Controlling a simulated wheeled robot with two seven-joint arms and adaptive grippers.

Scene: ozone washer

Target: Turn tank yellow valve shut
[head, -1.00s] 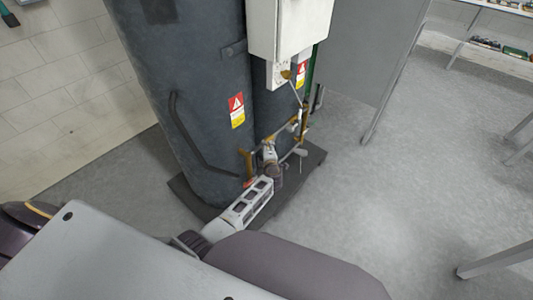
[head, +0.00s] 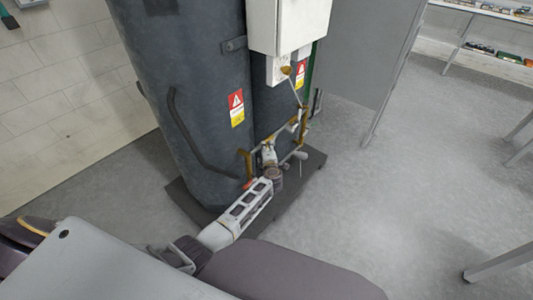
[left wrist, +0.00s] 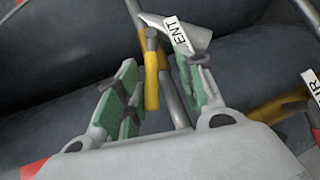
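The dark grey tank (head: 195,90) stands at centre left in the head view, with pipes and yellow fittings low on its right side. My left gripper (head: 268,155) is at these pipes and shows small. In the left wrist view, my left gripper (left wrist: 160,75) is open, its green-padded fingers apart. A yellow valve handle (left wrist: 151,80) lies between them, closer to the left finger, with a grey pipe beside it. I cannot tell whether a finger touches it. A white tag reading "ENT" (left wrist: 180,35) is just beyond. My right gripper is not in view.
Another yellow part (left wrist: 280,104) lies to the right in the left wrist view. A white box (head: 290,25) hangs above the pipes. The tank stands on a dark base plate (head: 312,160). The grey floor (head: 380,220) to the right is clear.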

